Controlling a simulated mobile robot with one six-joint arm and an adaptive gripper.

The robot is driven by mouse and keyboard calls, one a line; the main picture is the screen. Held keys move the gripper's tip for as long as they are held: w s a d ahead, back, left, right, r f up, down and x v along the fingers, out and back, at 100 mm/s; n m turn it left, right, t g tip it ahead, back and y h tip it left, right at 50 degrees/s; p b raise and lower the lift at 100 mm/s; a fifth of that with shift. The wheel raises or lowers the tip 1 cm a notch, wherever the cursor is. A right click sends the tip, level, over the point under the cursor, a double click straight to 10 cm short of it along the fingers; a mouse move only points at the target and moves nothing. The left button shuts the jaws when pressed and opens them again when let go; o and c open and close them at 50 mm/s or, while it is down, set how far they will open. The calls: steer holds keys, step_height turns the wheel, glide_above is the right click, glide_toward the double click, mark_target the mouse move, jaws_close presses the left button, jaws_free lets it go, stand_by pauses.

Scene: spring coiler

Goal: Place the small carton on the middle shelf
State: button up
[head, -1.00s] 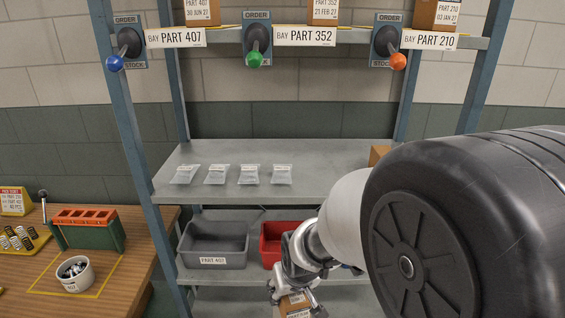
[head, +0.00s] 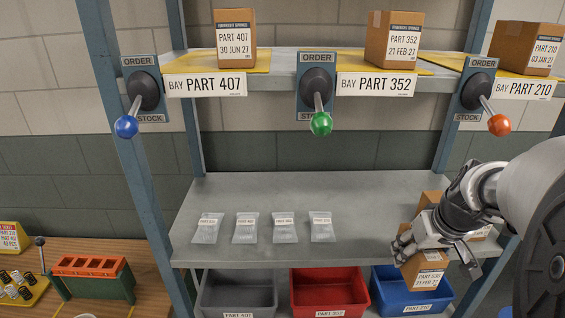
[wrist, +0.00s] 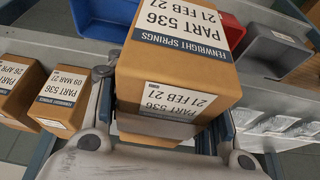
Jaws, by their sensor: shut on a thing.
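The small carton (head: 424,272) is brown with a white label reading PART 536, 21 FEB 27. My gripper (head: 436,254) is shut on it, at the right front of the grey middle shelf (head: 370,200). In the wrist view the carton (wrist: 180,62) fills the middle between the fingers of my gripper (wrist: 168,112), its label upside down. In the head view the fingers cover part of it. I cannot tell whether it touches the shelf.
Brown cartons stand close by at the shelf's right end, one (head: 433,199) behind my gripper. Several clear packets (head: 245,228) lie at the left. Grey (head: 237,290), red (head: 328,290) and blue bins (head: 410,290) sit below. Order levers (head: 319,112) jut out above. Mid-shelf is clear.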

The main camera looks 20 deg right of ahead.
steer(key=w+d, duration=0.1)
steer(key=w, duration=0.2)
steer(key=w+d, duration=0.1)
steer(key=w, duration=0.6)
steer(key=shift+w+d+p, duration=0.3)
steer(key=shift+d, duration=0.1)
steer(key=w, duration=0.2)
steer(key=w+d, duration=0.1)
steer(key=shift+w, duration=0.4)
steer(key=shift+f, duration=0.7)
steer(key=shift+s+f, duration=0.1)
steer(key=shift+s+a, duration=0.1)
steer(key=shift+s, duration=0.05)
steer(key=shift+f, duration=0.1)
steer(key=o, duration=1.5)
